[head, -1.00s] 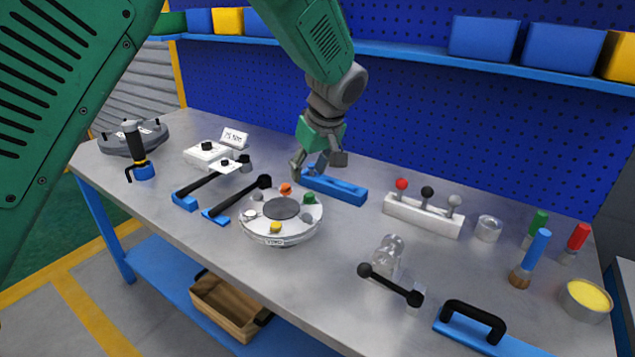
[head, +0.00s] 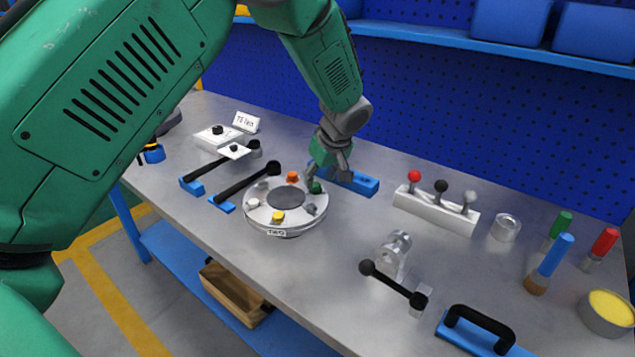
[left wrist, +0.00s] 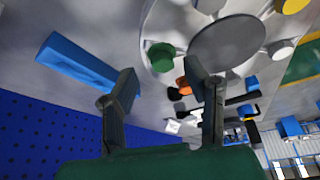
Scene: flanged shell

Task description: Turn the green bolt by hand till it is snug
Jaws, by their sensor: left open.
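The round flanged shell (head: 258,212) sits on the bench with a dark disc in its centre and coloured bolts around its rim. The green bolt (head: 315,188) is on the rim's far right side, partly hidden by my gripper. My left gripper (head: 327,180) is open and empty, right at the green bolt in the head view. In the left wrist view the green bolt (left wrist: 161,57) shows in the gap between the two open fingers (left wrist: 160,78). I cannot tell whether the fingers reach around it. My right gripper is not in view.
A blue holder (head: 362,184) lies just behind my gripper. Two black-handled tools (head: 247,181) lie left of the shell. A white block with knobs (head: 436,208) and a clear fitting (head: 396,250) stand to the right. Bare bench lies in front of the shell.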

